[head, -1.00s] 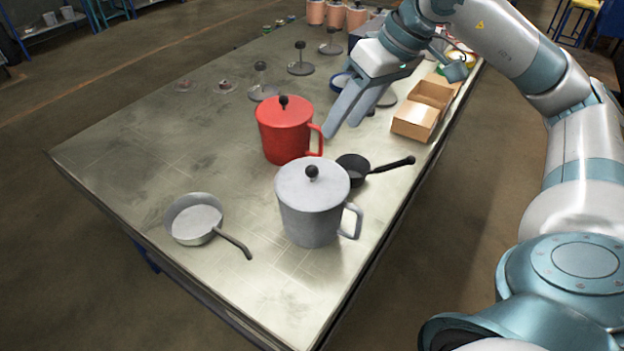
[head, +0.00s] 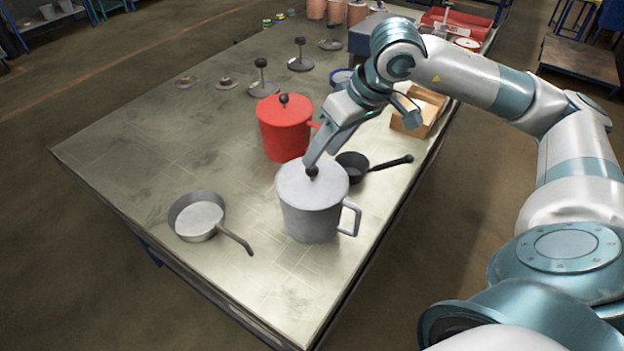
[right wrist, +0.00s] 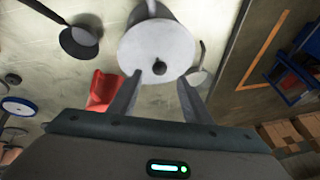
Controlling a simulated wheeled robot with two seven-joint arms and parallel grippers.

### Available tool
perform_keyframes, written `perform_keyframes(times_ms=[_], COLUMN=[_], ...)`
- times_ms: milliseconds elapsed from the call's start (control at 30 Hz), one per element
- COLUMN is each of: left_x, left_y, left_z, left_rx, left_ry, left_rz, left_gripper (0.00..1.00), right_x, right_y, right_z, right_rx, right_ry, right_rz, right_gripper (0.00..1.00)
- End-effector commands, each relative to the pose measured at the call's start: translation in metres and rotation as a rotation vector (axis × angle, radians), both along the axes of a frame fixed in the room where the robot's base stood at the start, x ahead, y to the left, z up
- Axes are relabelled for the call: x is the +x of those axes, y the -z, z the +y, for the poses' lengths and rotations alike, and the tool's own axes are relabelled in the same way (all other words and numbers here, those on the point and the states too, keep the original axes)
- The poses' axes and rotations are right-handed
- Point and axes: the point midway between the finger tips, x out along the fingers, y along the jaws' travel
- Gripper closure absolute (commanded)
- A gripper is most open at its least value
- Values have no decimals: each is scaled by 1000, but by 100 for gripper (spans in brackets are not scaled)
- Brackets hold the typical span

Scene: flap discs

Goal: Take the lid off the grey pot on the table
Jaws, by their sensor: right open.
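The grey pot (head: 309,222) stands upright on the table, with its handle to the right. Its flat grey lid (head: 292,184) is on top, with a round black knob (head: 312,172) in the middle. My right gripper (head: 310,163) is just above the lid, its fingers coming down at the knob. In the right wrist view the fingers (right wrist: 159,78) are apart, with the knob (right wrist: 160,68) between or just beyond their tips; contact cannot be told. The lid (right wrist: 150,38) shows there from above. My left gripper is not in view.
A red pot (head: 285,135) with a lid stands close behind the grey one. A black pan (head: 352,166) is to the right and a grey pan (head: 197,216) to the left. The table's front left is clear.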

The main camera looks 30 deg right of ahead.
Motion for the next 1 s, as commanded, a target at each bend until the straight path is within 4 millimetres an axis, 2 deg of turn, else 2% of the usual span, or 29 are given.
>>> perform_keyframes(times_ms=[167, 333, 533, 1000], left_x=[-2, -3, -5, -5], left_y=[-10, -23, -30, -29], left_z=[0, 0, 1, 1], left_rx=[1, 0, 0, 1], left_ry=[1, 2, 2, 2], left_rz=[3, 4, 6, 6], left_gripper=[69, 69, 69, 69], right_x=[2, 6, 14, 15], right_y=[8, 25, 44, 48], right_z=[2, 6, 11, 11], right_rx=[0, 1, 2, 0], right_ry=[0, -1, 0, 0], right_rz=[4, 6, 2, 0], right_gripper=[56, 56, 56, 56])
